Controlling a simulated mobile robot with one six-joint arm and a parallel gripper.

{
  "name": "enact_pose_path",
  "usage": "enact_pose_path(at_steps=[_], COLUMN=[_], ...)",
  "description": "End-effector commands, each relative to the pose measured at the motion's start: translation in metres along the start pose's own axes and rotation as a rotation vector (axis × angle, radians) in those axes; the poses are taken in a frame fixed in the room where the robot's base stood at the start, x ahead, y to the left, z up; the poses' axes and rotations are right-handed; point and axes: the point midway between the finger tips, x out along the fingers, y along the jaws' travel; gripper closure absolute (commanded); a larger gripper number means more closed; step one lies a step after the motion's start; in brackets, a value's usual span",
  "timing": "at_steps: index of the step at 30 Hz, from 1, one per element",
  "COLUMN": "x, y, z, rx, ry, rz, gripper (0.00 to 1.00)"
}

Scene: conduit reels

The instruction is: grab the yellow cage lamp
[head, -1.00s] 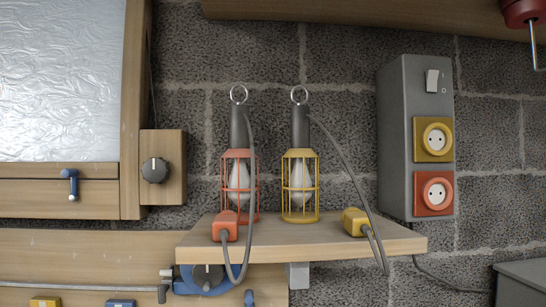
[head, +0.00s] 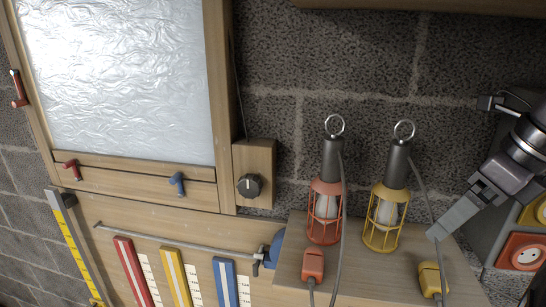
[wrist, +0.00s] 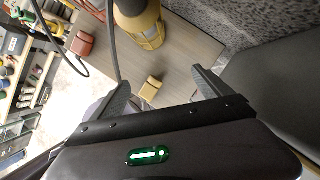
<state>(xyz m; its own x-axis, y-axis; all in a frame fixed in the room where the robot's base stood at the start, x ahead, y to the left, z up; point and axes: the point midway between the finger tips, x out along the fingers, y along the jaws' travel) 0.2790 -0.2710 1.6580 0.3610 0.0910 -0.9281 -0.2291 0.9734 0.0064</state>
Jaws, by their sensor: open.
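The yellow cage lamp (head: 383,222) stands upright on the wooden shelf, with a dark handle and a metal ring on top. In the wrist view the yellow cage lamp (wrist: 147,25) is at the top, partly cut off, beyond my fingertips. Its yellow plug (head: 430,279) rests near the shelf's front edge; the plug also shows between my fingers in the wrist view (wrist: 151,89). My gripper (head: 437,232) is to the right of the lamp, apart from it, open and empty. In the wrist view my gripper's fingers (wrist: 162,86) are spread wide.
An orange cage lamp (head: 325,212) stands close left of the yellow one, with its orange plug (head: 313,264) in front. Grey cords hang from both lamps. The shelf (head: 370,279) carries them.

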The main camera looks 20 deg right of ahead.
Motion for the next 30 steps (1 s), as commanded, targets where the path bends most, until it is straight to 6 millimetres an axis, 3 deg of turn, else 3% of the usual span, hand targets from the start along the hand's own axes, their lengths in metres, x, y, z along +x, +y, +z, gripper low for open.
enact_pose_path(at_steps=[6,11,16,21,27,28,30], x=[0.024,0.032,0.047,0.074,0.076,0.076,0.076], y=[0.002,0.001,0.002,0.002,0.001,0.001,0.001], z=[0.049,0.069,0.105,0.101,0.101,0.101,0.101], rx=[-0.008,-0.006,-0.009,-0.003,-0.003,-0.003,-0.003], ry=[0.000,0.001,0.001,0.001,0.000,0.000,0.000], rz=[0.003,0.002,0.003,0.001,0.000,0.000,0.000], gripper=[0.11,0.11,0.11,0.11,0.11,0.13,0.27])
